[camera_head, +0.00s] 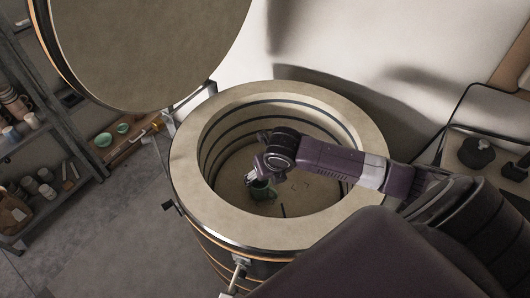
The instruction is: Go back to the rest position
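My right arm comes in from the right and reaches over the open round kiln (200,150). My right gripper (257,177) is inside the kiln's opening, pointing down. A small dark green cup (262,191) is on the kiln floor, just below and beside the gripper's fingers in the picture. The fingers are small and partly overlap the cup, so I cannot tell whether they touch it or how far apart they are. My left gripper is not in view.
The kiln's round lid (140,45) stands raised at upper left. A metal shelf (60,130) with pots is at the left, with green bowls (103,140) beside it. A dark-framed cart (460,140) with dark objects stands at the right. Grey floor (115,230) is clear at lower left.

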